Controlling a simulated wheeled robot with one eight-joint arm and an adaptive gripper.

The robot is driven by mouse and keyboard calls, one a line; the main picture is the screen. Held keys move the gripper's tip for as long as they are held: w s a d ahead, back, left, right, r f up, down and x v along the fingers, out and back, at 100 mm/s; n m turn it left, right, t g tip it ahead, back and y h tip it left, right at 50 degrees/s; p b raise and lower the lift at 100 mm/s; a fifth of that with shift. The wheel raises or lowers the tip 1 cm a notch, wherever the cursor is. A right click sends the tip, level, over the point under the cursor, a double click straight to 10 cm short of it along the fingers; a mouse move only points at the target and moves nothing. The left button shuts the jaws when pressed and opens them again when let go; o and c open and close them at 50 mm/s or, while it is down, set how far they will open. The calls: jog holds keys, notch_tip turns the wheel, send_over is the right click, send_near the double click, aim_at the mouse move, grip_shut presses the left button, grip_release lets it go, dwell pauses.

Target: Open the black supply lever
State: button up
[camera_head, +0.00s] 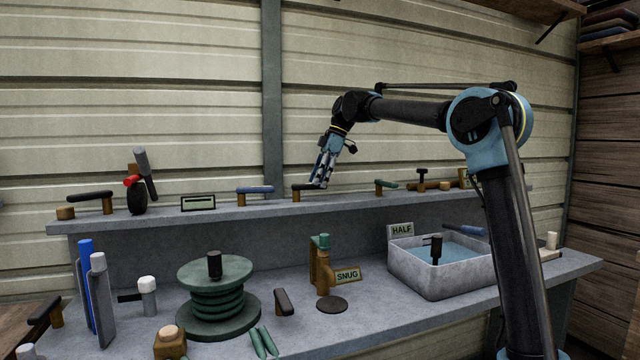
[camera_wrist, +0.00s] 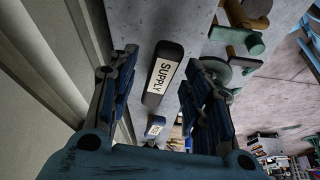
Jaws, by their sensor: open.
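The black supply lever (camera_wrist: 163,72) has a white SUPPLY label and lies between my open fingers in the wrist view. In the head view, a short dark handle (camera_head: 303,187) on a brown post on the back shelf shows right by my fingertips. My gripper (camera_head: 321,184) points down at that handle. My gripper (camera_wrist: 160,92) is open, one finger on each side of the lever, with visible gaps and nothing gripped. I cannot tell how far above the lever the fingertips are.
A blue-handled lever (camera_head: 255,189) and a green-handled lever (camera_head: 386,184) stand either side on the shelf. Below are a brass valve (camera_head: 324,272) by a SNUG sign, a green coiled stand (camera_head: 217,302) and a grey water basin (camera_head: 443,283). The wall is close behind.

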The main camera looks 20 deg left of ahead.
jog(key=v, duration=1.1)
dwell(0.3)
jog(key=s+d+f+m+t, duration=0.1)
jog(key=s+d+f+m, duration=0.3)
jog(key=d, duration=0.6)
jog(key=s+d+f+m+t+h, duration=0.15)
jog(key=d+f+m, duration=0.3)
jog(key=d, duration=0.65)
jog(key=s+d+f+m+t, duration=0.1)
jog(key=s+d+f+m, duration=0.2)
jog(key=d+f, duration=0.5)
jog(key=s+d+f+m+h, duration=0.1)
jog(key=s+d+f+m, duration=0.5)
jog(key=s+d+f, duration=0.4)
jog(key=s+d+f+m+t+h, duration=0.1)
jog(key=s+d+f+m, duration=0.5)
jog(key=s+d+f, duration=0.5)
notch_tip(320, 180, down, 9)
jog(key=shift+s+d+f, duration=0.2)
jog(key=shift+s+d, duration=0.05)
jog(key=shift+s, duration=0.85)
jog(key=shift+w+h, duration=0.1)
jog(key=shift+h, duration=0.15)
